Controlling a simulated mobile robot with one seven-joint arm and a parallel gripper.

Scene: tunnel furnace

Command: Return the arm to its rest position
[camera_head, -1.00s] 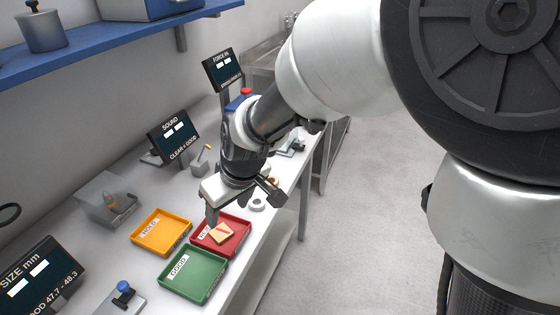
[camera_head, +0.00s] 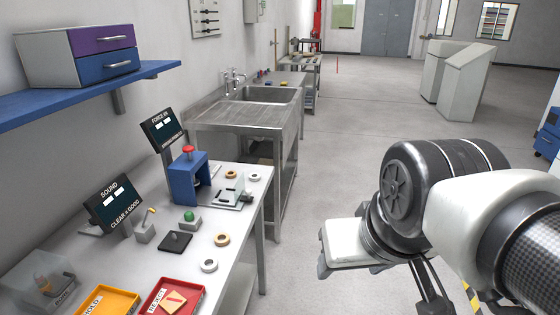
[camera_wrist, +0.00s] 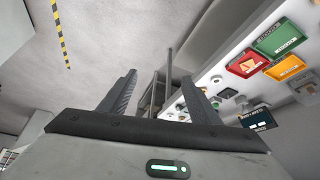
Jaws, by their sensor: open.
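My arm is swung out to the right of the bench, over the open floor. My gripper shows in the wrist view (camera_wrist: 153,93), its two dark fingers spread apart with nothing between them. In the head view only the pale gripper body shows at the wrist's left side; I cannot make out the fingertips there. The gripper is clear of the white bench (camera_head: 120,262) and touches nothing that I can see.
The red tray (camera_head: 189,305) holds a tan piece (camera_head: 174,301), beside the orange tray (camera_head: 128,299). A blue press (camera_head: 184,182) and several rings stand on the bench. A steel sink table (camera_head: 240,115) is beyond. The floor (camera_head: 340,140) is open.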

